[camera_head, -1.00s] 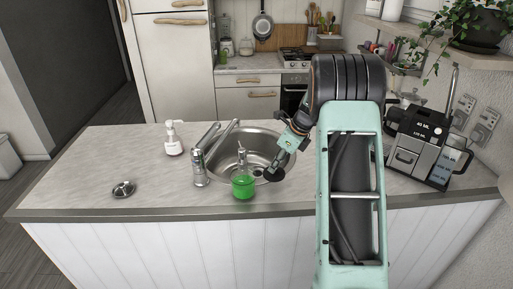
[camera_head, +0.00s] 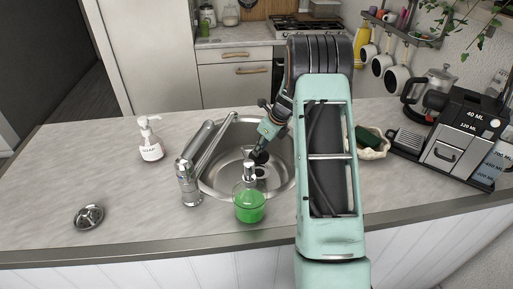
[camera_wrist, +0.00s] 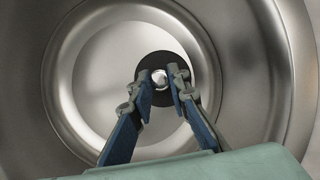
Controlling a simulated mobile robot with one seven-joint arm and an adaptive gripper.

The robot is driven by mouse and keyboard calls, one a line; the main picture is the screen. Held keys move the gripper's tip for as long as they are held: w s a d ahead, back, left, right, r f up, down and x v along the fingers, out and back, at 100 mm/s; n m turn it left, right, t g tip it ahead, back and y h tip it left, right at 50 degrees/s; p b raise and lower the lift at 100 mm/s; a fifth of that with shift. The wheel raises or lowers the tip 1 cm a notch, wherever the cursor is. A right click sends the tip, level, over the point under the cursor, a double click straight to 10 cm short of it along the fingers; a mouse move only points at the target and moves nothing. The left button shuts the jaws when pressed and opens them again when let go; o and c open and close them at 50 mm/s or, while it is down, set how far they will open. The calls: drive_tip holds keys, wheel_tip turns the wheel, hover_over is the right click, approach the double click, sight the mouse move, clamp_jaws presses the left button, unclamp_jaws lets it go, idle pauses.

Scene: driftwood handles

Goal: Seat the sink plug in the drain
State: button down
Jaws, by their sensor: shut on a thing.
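The sink plug (camera_wrist: 159,62) is a black disc with a small metal knob, seen from above in the wrist view. My gripper (camera_wrist: 160,76) is shut on its knob. In the head view my gripper (camera_head: 262,148) is over the sink (camera_head: 225,178), with the dark plug (camera_head: 258,158) at its tips, just behind the green soap bottle's pump. The plug appears held over the steel basin (camera_wrist: 75,75); its height above the floor is hard to judge. The drain cannot be made out; the plug or gripper may cover it.
The green soap bottle (camera_head: 249,204) stands at the sink's front edge, close to my gripper. The faucet (camera_head: 190,180) is to its left. A white soap dispenser (camera_head: 150,140) and a round metal piece (camera_head: 88,217) are farther left. A coffee machine (camera_head: 462,140) stands at right.

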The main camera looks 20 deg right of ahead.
drive_tip(key=shift+f+b, duration=2.5)
drive_tip(key=shift+f, duration=1)
drive_tip(key=shift+f+b, duration=0.35)
drive_tip(key=shift+f, duration=0.25)
drive_tip(key=c, duration=1.8)
unclamp_jaws()
drive_tip(key=shift+o, duration=0.2)
drive_tip(key=shift+r, duration=0.1)
